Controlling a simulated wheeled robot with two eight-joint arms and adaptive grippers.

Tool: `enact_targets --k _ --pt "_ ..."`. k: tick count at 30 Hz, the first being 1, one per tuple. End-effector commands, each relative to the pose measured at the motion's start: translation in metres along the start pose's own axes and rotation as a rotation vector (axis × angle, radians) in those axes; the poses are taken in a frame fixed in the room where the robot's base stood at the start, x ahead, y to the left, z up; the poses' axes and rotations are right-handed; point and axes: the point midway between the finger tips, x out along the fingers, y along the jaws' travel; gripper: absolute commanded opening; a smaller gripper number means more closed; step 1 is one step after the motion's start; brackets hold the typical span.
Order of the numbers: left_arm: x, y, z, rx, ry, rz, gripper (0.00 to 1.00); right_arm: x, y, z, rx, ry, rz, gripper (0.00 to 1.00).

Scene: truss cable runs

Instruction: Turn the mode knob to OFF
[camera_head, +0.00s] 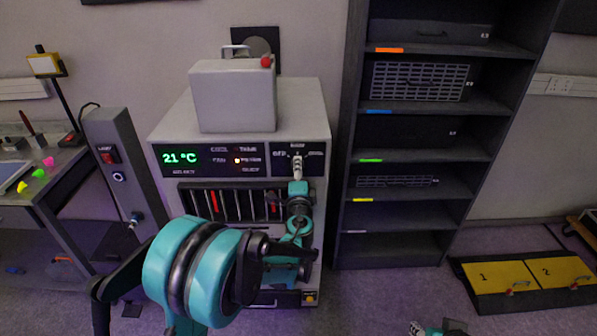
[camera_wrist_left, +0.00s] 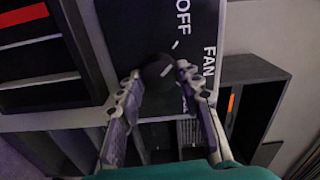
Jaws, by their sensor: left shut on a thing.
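The dark round mode knob (camera_wrist_left: 157,72) sits on the black panel by the white OFF and FAN labels. My left gripper (camera_wrist_left: 160,88) is shut on the knob, with one finger on each side. In the head view my left gripper (camera_head: 297,166) reaches the knob panel (camera_head: 314,164) and hides the knob. Part of my right gripper (camera_head: 436,328) shows at the bottom edge, cut off, so its fingers are unclear.
The grey unit (camera_head: 318,108) has a green 21 °C display (camera_head: 180,158) and a slotted front below. A grey box (camera_head: 232,98) stands on top. A dark shelf rack (camera_head: 345,200) stands close on the right, a bench (camera_head: 60,165) on the left.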

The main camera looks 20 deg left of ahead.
Motion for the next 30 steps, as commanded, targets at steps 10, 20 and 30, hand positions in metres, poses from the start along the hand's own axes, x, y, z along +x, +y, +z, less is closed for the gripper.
enact_targets --k 10,20,30 --pt "0.0002 -0.0002 0.0004 -0.097 -0.001 0.0 0.07 0.0012 0.0 0.0008 0.0 0.0 0.0 0.4" --pt "0.0002 -0.0002 0.0004 -0.107 -0.001 0.0 0.07 0.0012 0.0 0.0009 0.0 0.0 0.0 0.4" --pt "0.0001 -0.0002 0.0003 -0.105 -0.001 0.0 0.57 0.0012 0.0 0.0009 0.0 0.0 0.0 0.4"
